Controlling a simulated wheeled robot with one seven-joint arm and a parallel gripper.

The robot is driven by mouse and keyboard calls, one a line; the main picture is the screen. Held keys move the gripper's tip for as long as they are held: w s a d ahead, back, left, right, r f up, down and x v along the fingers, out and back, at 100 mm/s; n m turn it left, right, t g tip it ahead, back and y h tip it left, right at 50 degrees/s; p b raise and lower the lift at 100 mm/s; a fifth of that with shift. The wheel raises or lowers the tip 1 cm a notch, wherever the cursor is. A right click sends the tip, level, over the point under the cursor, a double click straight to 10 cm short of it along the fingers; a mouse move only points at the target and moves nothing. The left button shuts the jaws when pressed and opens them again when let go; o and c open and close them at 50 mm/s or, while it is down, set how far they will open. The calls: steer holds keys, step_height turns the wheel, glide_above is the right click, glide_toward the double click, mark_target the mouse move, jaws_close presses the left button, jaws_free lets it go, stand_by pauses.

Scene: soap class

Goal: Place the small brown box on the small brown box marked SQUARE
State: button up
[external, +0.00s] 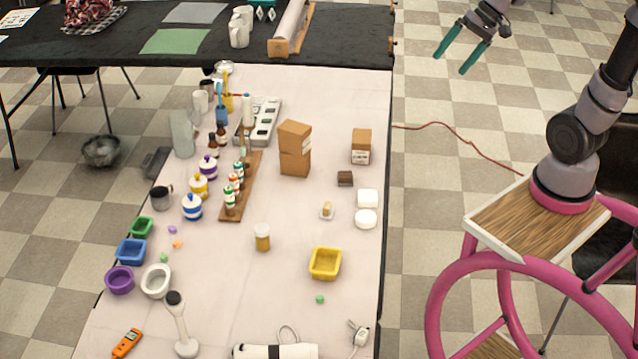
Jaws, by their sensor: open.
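Two small brown boxes stand stacked near the middle of the white table. The upper brown box (294,136) rests on the lower brown box (295,164) and sits slightly askew. Another small brown box (361,141) stands apart to their right near the table's right edge, with a pale label on its front. The print is too small to read, so I cannot tell which box is marked SQUARE. My gripper (450,64) has teal fingers spread apart. It is open and empty, up to the right of the table, away from all the boxes.
The white table (300,215) also holds a dark brown block (345,178), white round containers (366,208), a yellow bin (325,263) and a wooden rack (240,185) of bottles. Several bottles and bowls crowd the left side. Surface around the lone box is fairly clear.

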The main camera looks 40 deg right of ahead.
steer(key=s+d+r+t+h, duration=0.3)
steer(key=s+d, duration=0.3)
steer(key=d, duration=0.4)
steer(key=shift+r+t+h, duration=0.2)
steer(key=shift+t+h, duration=0.3)
